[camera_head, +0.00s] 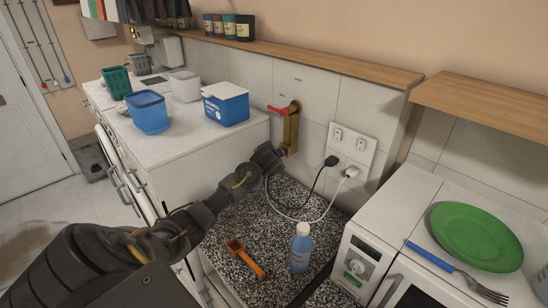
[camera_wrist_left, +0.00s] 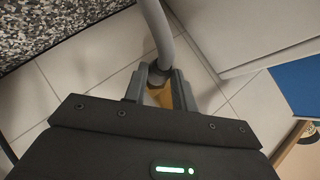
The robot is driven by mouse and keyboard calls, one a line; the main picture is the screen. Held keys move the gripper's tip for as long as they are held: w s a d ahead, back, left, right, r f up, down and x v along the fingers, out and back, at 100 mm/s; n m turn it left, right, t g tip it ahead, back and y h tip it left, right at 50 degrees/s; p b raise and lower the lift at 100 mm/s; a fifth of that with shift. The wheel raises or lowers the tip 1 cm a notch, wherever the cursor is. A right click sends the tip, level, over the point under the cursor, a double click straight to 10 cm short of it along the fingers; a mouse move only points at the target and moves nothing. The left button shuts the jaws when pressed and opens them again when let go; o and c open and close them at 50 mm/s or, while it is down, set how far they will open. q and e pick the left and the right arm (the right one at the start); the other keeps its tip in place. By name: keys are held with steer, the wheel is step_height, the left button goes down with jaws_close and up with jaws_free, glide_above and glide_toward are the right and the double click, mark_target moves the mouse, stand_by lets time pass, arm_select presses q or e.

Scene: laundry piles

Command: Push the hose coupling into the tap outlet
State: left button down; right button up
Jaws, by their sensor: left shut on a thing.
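The brass tap (camera_head: 291,132) with a red lever is fixed to the tiled wall in the head view. My left gripper (camera_head: 275,157) is at the tap's lower end. In the left wrist view its two fingers (camera_wrist_left: 159,76) are shut on the end of a grey hose (camera_wrist_left: 157,25), where the coupling is mostly hidden. A brass-coloured part (camera_wrist_left: 160,97) shows between the fingers; I cannot tell if it is tap or coupling. The tap outlet is hidden, so I cannot tell whether the coupling touches it. My right gripper is not in view.
A socket plate (camera_head: 352,150) with plugged cords is right of the tap. A white machine (camera_head: 190,145) stands left, carrying a blue tub (camera_head: 149,113) and a blue-white box (camera_head: 226,106).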

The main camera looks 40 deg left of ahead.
arm_select(q)
steer(key=shift+w, duration=0.5)
steer(key=c, duration=1.1)
jaws_free()
steer(key=shift+o, duration=0.2)
steer(key=shift+s, duration=0.15)
steer(key=s+p, duration=0.5)
steer(key=s, duration=0.4)
steer(key=shift+a, duration=0.35)
steer(key=shift+w, duration=0.1)
